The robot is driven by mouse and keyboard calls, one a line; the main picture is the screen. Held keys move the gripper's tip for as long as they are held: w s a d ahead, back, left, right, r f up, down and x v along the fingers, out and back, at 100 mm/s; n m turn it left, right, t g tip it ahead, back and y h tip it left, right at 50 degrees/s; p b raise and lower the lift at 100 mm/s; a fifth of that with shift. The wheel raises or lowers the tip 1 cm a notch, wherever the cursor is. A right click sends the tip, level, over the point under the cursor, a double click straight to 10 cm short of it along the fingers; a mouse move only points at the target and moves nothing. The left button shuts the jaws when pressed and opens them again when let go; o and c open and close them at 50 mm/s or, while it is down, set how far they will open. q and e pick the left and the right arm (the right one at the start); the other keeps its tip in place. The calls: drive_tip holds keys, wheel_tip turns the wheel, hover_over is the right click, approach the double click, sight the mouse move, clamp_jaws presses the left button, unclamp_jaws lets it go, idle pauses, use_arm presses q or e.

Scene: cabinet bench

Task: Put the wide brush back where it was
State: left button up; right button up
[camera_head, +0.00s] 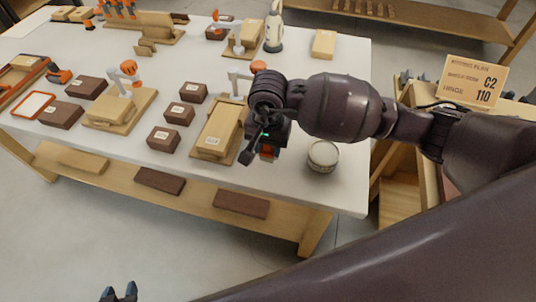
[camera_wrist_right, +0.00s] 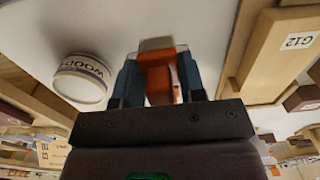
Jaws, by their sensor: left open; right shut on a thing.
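My right gripper (camera_head: 260,154) is over the bench near its front right part. In the right wrist view its two blue-grey fingers (camera_wrist_right: 159,82) are shut on an orange-brown piece, which looks like the handle of the wide brush (camera_wrist_right: 160,72). A pale band shows at the brush's far end. In the head view only a bit of orange (camera_head: 267,152) shows under the gripper; the rest is hidden. I cannot tell whether the brush touches the bench top. My left gripper (camera_head: 119,293) is at the bottom edge, open and empty, away from the bench.
A round labelled can (camera_head: 323,156) stands right of my right gripper; it also shows in the wrist view (camera_wrist_right: 82,80). A labelled wooden block (camera_head: 217,132) lies close on the left. Dark boxes (camera_head: 171,139) stand farther left. A sign (camera_head: 470,82) is at the right.

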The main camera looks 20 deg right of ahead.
sight(268, 157)
drive_tip(key=shift+f, duration=2.15)
drive_tip(key=shift+b, duration=0.3)
drive_tip(key=shift+f, duration=0.15)
drive_tip(key=o, duration=0.9)
wheel_tip(268, 157, up, 12)
drive_tip(key=shift+r+p, duration=0.2)
drive_tip(key=shift+p, duration=0.4)
